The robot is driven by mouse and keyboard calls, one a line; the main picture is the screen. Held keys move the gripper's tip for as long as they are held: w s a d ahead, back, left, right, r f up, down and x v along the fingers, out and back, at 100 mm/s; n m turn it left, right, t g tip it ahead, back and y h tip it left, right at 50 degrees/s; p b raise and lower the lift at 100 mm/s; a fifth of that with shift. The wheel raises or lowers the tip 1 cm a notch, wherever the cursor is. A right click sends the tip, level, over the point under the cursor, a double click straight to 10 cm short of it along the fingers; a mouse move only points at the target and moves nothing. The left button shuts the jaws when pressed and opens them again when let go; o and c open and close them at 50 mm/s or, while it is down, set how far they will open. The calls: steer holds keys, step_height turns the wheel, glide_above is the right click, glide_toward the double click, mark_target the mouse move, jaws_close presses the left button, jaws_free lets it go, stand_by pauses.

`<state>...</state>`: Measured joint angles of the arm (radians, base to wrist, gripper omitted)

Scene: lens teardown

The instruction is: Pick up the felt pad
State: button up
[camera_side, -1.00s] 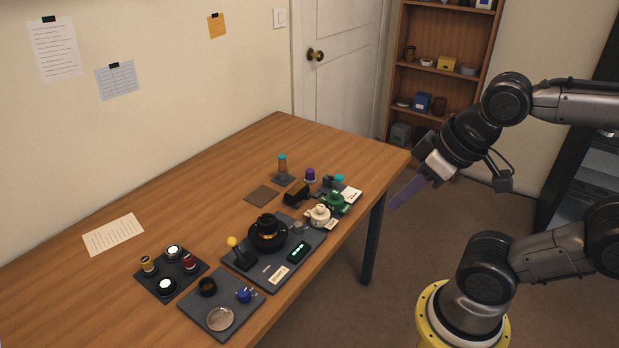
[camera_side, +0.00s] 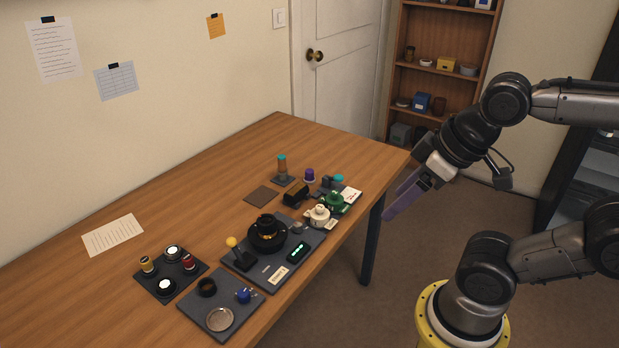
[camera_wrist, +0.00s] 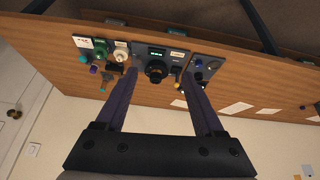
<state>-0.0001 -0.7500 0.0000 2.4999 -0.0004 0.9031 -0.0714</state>
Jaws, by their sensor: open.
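A flat brown square (camera_side: 261,197), which looks like the felt pad, lies on the wooden table behind the black device. I cannot make it out clearly in the wrist view. My gripper (camera_side: 389,216) is off the table's right edge, in the air, well apart from the square. In the wrist view its two purple fingers (camera_wrist: 160,75) are spread with nothing between them.
A dark base with a black lens assembly (camera_side: 267,232) stands mid-table. A grey tray (camera_side: 190,307) and a dark tray with several knobs (camera_side: 154,289) lie at front left. Green and white parts (camera_side: 320,216) stand near the right edge.

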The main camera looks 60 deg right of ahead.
steer(key=w+d+r+n+h, duration=0.2)
steer(key=w+d+r+n, duration=0.3)
steer(key=w+r+n, duration=0.7)
steer(key=n+g+h, duration=0.2)
steer(key=n+g, duration=0.3)
steer(key=g, duration=0.1)
glide_above(309, 171)
steer(key=a, duration=0.2)
steer(key=f, duration=3.2)
steer(key=shift+w+d, duration=0.1)
steer(key=shift+w, duration=0.1)
steer(key=shift+h, duration=0.3)
steer(key=shift+x, duration=2.75)
steer(key=shift+s, duration=0.1)
jaws_close()
